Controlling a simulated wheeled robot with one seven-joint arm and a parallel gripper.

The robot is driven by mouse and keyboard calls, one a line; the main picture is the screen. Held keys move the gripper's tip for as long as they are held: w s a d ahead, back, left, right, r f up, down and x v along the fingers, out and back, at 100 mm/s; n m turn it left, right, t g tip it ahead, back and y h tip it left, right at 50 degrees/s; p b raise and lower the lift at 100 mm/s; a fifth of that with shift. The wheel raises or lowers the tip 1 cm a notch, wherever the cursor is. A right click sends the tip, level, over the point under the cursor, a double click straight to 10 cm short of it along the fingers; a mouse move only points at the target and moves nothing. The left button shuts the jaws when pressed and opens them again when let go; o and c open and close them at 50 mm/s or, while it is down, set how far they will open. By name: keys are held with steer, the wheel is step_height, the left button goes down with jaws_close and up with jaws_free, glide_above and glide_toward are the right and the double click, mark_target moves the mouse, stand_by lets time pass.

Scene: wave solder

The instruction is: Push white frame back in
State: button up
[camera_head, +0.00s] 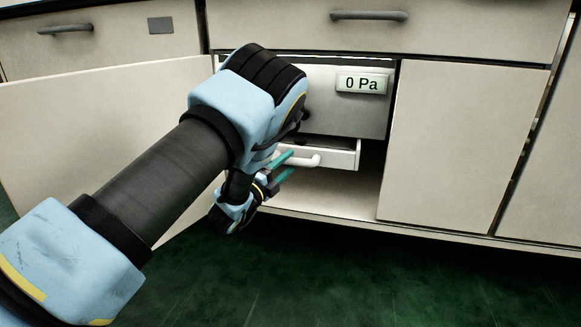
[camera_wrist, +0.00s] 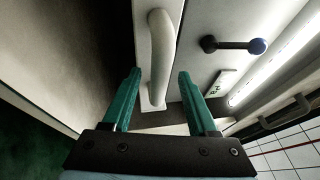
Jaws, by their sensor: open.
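The white frame (camera_head: 343,160) is a shallow drawer-like piece standing out below a grey panel inside the open cabinet. Its white bar handle (camera_head: 305,161) is on its front; the handle also shows large in the wrist view (camera_wrist: 161,55). My gripper (camera_head: 290,162) is at the handle with its two teal fingers apart. In the wrist view, the lower end of the handle appears between the open fingers (camera_wrist: 160,73). I see no grip on it; contact is unclear. My arm hides the left part of the frame in the head view.
A cabinet door (camera_head: 80,130) stands open at left, behind my arm. A display reading 0 Pa (camera_head: 362,83) is on the panel above the frame. A lever with a blue knob (camera_wrist: 257,46) juts out nearby. A closed door (camera_head: 455,150) is at right. The green floor in front is clear.

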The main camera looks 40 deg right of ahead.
steer(key=shift+x, duration=1.05)
jaws_close()
stand_by(0.7)
